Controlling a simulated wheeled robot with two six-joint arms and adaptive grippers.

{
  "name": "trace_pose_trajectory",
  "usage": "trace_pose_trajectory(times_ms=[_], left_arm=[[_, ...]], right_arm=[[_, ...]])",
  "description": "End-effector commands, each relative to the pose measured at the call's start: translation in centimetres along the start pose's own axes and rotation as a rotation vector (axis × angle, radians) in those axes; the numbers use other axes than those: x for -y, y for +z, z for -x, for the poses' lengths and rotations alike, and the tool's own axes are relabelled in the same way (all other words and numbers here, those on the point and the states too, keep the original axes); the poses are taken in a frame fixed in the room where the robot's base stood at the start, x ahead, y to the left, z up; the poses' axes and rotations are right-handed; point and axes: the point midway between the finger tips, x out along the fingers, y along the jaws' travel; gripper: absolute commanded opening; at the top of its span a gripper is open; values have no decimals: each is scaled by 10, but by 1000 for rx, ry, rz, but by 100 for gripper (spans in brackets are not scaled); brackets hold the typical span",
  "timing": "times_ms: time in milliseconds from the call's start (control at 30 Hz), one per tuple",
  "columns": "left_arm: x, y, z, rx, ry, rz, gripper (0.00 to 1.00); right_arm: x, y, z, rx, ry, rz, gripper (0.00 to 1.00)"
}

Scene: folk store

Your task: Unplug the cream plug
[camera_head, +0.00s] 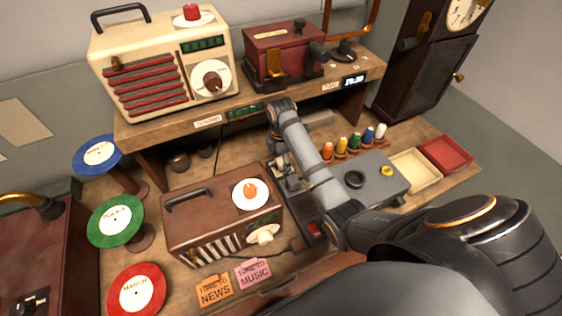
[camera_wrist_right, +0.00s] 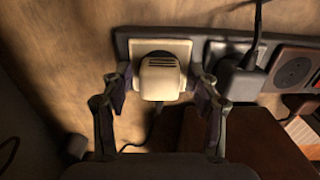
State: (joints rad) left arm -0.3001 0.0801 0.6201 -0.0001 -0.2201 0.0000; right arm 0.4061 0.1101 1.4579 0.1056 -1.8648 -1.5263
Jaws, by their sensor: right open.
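The cream plug (camera_wrist_right: 160,78) sits in a cream socket plate (camera_wrist_right: 186,50) at the left end of a dark socket strip in the right wrist view. My right gripper (camera_wrist_right: 165,84) is open, with one finger on each side of the plug. Small gaps show between the fingers and the plug. In the head view my right arm reaches in from the lower right towards the back of the bench; I cannot make out its fingertips or the cream plug there. My left gripper is not in view.
A dark plug (camera_wrist_right: 240,72) with a cable stands right of the cream plug, then an empty round socket (camera_wrist_right: 292,68). A brown radio (camera_head: 220,222) stands left of my arm. A cream radio (camera_head: 160,65) and a red box (camera_head: 280,50) stand on the shelf above.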

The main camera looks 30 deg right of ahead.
Motion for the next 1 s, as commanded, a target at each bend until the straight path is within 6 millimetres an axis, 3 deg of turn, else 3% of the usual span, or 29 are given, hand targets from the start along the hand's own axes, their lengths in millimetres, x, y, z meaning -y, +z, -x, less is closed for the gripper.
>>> trace_pose_trajectory(times_ms=[267,700,1000], left_arm=[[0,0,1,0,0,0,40],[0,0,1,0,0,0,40],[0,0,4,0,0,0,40]], right_arm=[[0,0,0,0,0,0,60],[0,0,-1,0,-1,0,2],[1,0,1,0,-3,0,0]])
